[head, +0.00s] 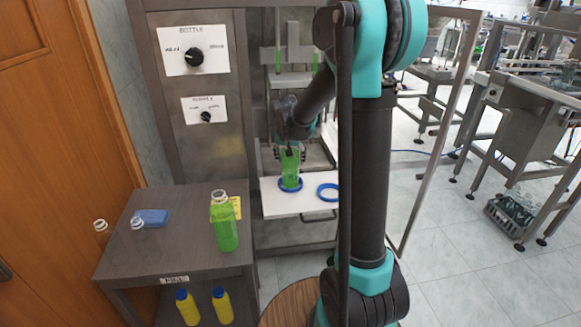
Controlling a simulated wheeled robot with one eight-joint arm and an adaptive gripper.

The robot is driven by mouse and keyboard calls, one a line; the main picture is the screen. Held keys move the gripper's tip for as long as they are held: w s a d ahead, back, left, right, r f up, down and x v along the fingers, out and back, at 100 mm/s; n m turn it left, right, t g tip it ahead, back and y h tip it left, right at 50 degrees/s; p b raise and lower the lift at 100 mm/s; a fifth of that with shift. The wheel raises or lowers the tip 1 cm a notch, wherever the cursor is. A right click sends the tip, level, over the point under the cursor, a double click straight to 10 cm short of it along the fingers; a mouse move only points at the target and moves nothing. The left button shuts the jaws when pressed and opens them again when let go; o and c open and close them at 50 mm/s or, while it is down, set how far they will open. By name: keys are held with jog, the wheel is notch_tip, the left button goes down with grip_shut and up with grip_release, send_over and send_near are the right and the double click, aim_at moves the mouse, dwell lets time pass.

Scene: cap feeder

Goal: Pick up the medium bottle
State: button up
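A green bottle (290,172), likely the medium one, stands upright in a blue ring (291,185) on the white shelf of the machine. My gripper (289,155) is at the upper part of this bottle, with its dark fingers around or right beside it. The view is too small to tell whether the fingers are shut on it. The gripper hides the bottle's top. A bigger-looking green bottle (225,228) with a clear neck stands on the grey table at the left, away from my gripper.
A second blue ring (328,192) on the white shelf (290,208) is empty. The grey table (185,250) also holds two clear bottles (138,229), a blue block (151,217) and a yellow item (236,207). Two yellow bottles (187,307) stand below. Knob panels (194,50) are above.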

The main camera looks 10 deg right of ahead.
jog(key=c, duration=1.3)
jog(key=shift+o, duration=0.2)
jog(key=shift+r, duration=0.1)
